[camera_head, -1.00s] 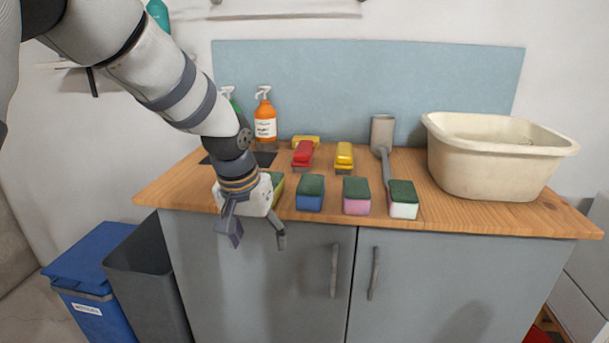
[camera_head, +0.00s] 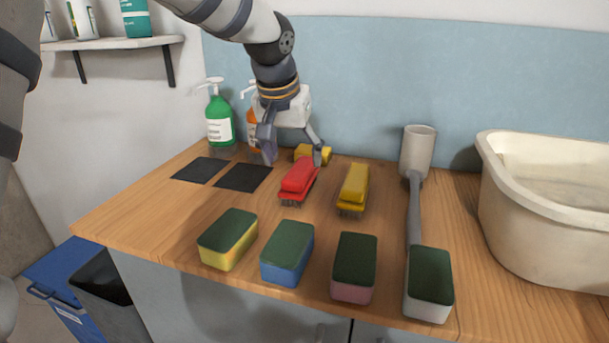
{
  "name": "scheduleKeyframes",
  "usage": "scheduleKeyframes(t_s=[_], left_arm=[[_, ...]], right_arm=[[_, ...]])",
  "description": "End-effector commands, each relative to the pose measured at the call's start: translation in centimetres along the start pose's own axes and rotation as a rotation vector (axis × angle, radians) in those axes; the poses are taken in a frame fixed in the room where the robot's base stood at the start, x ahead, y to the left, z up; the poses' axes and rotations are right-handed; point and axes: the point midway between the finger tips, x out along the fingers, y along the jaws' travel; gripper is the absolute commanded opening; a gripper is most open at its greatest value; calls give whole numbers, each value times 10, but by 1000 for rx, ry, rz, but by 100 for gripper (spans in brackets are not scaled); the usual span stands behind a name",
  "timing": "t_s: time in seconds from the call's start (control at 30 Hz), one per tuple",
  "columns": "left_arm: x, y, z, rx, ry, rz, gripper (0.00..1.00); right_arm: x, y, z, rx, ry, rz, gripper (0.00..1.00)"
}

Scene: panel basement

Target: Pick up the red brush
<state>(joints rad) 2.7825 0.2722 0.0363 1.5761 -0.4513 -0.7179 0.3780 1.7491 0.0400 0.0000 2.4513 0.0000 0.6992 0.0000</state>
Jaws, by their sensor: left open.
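The red brush (camera_head: 298,177) lies on the wooden counter, bristles down, left of a yellow brush (camera_head: 353,187). My left gripper (camera_head: 294,160) points down from the top of the head view, its two fingers spread apart and empty. The fingers show above and behind the red brush's far part, one on the left and one near its right side. I cannot tell whether they touch it. My right gripper is not in view.
Several sponges (camera_head: 228,239) line the counter's front. Another yellow brush (camera_head: 312,153) lies behind the red one. Green (camera_head: 219,118) and orange (camera_head: 252,129) bottles stand at the back left. Dark mats (camera_head: 243,177) lie left.

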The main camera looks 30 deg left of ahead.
Motion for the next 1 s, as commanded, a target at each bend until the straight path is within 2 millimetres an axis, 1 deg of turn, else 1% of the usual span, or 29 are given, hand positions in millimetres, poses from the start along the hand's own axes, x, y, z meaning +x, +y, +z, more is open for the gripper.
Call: scheduleKeyframes(t_s=[0.03, 0.17, 0.27, 0.4, 0.43, 0.5, 0.67, 0.7, 0.77, 0.8, 0.87, 0.9, 1.0], left_arm=[[10, 0, 0, -1, -2, 0, 67], [22, 0, 0, 0, -2, 0, 67], [35, 1, -2, 0, -4, 0, 67], [65, 2, -4, 1, -8, -1, 67], [70, 2, -4, 1, -7, -1, 67], [74, 3, -5, 0, -3, 0, 67], [70, 3, -7, 0, 3, 1, 67], [70, 3, -7, 0, 3, 1, 58], [70, 3, -7, 0, 3, 1, 44], [70, 3, -7, 0, 3, 1, 35], [70, 3, -7, 1, 3, 1, 21], [70, 3, -7, 1, 3, 1, 12], [70, 3, -7, 1, 3, 1, 11]], right_arm=[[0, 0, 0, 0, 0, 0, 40], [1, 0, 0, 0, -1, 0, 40], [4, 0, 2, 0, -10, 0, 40], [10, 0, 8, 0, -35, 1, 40], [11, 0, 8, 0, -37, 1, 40], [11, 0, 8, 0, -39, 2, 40], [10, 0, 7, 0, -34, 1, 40], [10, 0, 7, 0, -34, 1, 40], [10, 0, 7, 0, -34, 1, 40], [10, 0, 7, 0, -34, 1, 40], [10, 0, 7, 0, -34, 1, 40], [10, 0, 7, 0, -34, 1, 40], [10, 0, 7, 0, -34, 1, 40]])
